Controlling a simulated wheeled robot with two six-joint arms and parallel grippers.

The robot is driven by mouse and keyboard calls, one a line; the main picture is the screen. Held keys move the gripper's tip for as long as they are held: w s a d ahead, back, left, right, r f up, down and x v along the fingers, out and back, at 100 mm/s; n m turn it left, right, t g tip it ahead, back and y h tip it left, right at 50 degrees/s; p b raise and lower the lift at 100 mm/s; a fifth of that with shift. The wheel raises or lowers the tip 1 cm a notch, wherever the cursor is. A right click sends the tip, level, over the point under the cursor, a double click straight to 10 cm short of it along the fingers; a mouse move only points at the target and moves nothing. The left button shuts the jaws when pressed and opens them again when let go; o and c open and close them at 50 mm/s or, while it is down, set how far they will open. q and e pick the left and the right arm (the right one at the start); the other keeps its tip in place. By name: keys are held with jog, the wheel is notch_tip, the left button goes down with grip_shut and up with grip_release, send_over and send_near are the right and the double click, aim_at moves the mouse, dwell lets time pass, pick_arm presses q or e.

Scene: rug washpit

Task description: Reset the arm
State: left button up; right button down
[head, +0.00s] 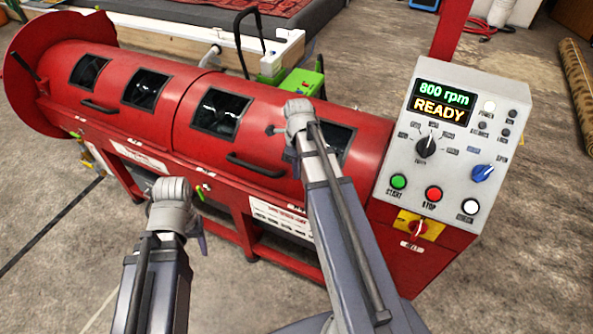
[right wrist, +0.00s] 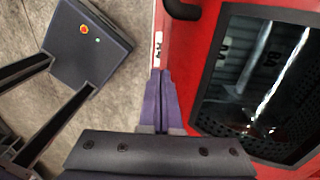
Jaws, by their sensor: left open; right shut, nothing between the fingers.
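My left gripper (head: 201,217) is at the lower left of the head view, in front of the red machine (head: 140,205). Its wrist hides much of it; it is open, with nothing seen in it. My right arm reaches up over the machine's drum, and its wrist hides most of the right gripper (head: 272,130) in the head view. In the right wrist view the right gripper's purple fingers (right wrist: 157,76) are shut together and empty. They lie in front of the red drum casing, left of a dark-framed window (right wrist: 262,85).
A grey control panel (head: 462,135) reading "800 rpm READY" stands right of the drum. Bare concrete floor is at lower left.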

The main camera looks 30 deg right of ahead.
pick_arm(q)
jog(key=shift+r+p, duration=0.4)
jog(key=shift+r, duration=0.4)
pick_arm(e)
jog(key=shift+r, duration=0.8)
jog(key=s+a+n, duration=0.5)
jog(key=a+n, duration=0.6)
jog(key=n, duration=0.5)
jog(key=s+a+n+h, duration=0.1)
jog(key=s+a+n, duration=0.5)
jog(key=a+n, duration=0.6)
jog(key=n, duration=0.4)
jog(key=shift+s+h, duration=0.2)
jog(key=shift+h, duration=0.1)
